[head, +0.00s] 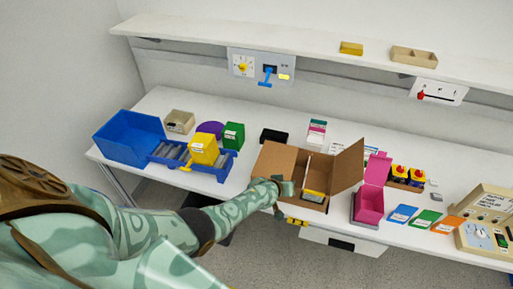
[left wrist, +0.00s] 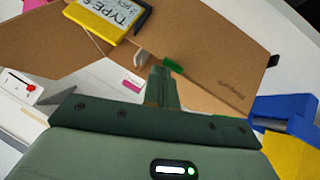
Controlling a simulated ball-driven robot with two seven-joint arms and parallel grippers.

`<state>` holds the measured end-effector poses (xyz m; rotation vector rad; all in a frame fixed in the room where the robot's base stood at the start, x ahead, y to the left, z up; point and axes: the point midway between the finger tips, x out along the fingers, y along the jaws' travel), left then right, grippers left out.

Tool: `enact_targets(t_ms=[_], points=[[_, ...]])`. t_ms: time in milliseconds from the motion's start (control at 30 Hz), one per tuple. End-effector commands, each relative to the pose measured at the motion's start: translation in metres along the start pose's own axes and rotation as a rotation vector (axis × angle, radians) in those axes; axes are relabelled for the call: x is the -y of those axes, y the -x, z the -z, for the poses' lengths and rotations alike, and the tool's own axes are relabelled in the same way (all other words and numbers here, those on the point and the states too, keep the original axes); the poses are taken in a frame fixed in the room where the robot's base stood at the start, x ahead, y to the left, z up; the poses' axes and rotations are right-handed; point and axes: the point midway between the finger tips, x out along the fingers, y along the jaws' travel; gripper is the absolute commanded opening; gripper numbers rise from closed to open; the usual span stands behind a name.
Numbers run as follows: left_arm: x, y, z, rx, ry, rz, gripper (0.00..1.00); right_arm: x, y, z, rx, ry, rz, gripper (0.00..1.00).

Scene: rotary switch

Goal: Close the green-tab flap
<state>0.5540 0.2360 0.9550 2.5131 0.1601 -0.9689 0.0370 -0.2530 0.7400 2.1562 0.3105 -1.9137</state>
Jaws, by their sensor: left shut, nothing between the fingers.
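An open brown cardboard box (head: 313,203) stands on the table, with one flap (head: 274,160) spread to the left and another flap (head: 348,165) raised at the right. In the left wrist view, a green tab (left wrist: 174,65) sits at the edge of a cardboard flap (left wrist: 215,85). My left gripper (head: 286,187) is shut and empty at the left side of the box, close to the left flap. Its fingers (left wrist: 160,74) also show beside the green tab in the left wrist view; I cannot tell whether they touch. My right gripper is out of view.
A pink open box (head: 369,203) stands close at the right. A blue rack (head: 212,170) with a yellow box (head: 204,149) stands left. A black object (head: 274,136) lies behind the flap.

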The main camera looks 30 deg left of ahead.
Motion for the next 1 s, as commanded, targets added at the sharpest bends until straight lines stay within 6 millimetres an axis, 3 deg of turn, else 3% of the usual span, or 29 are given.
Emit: enact_targets(t_ms=[333, 467, 600, 700, 1000], points=[[-0.006, 0.011, 0.011, -0.001, 0.001, 0.0, 0.0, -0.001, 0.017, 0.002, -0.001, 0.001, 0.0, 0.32], [-0.012, 0.023, 0.022, -0.001, 0.002, 0.0, 0.0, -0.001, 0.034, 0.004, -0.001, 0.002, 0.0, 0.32], [-0.022, 0.043, 0.04, 0.001, 0.002, 0.001, 0.0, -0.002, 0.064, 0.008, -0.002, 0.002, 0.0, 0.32], [-0.027, 0.07, 0.035, 0.002, 0.004, 0.002, 0.0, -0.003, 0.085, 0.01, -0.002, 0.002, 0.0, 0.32], [-0.041, 0.12, 0.03, 0.0, 0.002, 0.0, 0.0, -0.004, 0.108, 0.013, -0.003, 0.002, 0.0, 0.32]])
